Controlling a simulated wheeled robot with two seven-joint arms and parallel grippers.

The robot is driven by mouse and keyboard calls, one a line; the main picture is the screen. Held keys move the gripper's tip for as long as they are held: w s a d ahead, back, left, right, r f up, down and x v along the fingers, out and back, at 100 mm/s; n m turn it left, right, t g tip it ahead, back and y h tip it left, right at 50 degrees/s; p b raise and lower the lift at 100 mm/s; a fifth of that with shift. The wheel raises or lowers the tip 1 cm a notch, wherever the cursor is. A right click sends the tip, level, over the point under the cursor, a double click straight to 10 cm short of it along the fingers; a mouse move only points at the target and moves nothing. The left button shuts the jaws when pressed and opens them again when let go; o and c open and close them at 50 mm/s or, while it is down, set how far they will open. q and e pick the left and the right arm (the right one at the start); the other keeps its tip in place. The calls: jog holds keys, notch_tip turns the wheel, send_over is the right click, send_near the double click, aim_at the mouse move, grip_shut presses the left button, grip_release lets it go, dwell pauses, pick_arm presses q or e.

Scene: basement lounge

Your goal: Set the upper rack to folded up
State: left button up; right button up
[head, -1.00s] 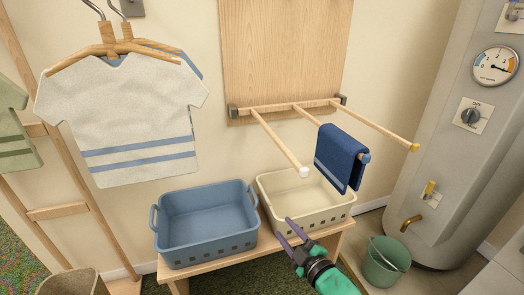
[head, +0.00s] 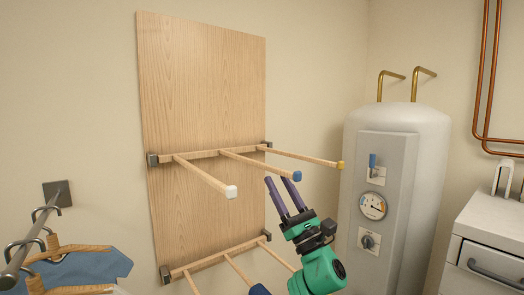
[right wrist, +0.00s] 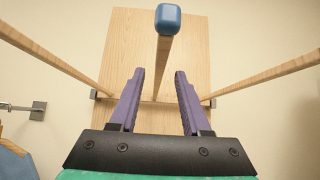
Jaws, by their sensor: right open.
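The upper rack (head: 208,154) is a wooden crossbar with three rods, hinged on a tall wooden board (head: 205,80). Its rods stick out from the board, with a white tip (head: 231,192), a blue tip (head: 297,176) and a yellow tip (head: 340,165). My right gripper (head: 278,181) is open and empty, close to the blue-tipped middle rod. In the right wrist view the blue tip (right wrist: 168,18) shows above the gripper (right wrist: 159,72), and the rod runs down the picture between its purple fingers. Contact cannot be told. My left gripper is out of view.
A water heater (head: 400,170) stands to the right, beside a white cabinet (head: 485,235). A wall rail with hung clothes (head: 80,270) is at lower left.

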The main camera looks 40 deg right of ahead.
aim_at(248, 161)
jog(key=p+x, duration=0.3)
jog(key=x, duration=0.5)
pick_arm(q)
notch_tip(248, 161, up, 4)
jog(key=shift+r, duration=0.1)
pick_arm(e)
grip_shut()
dwell(0.7)
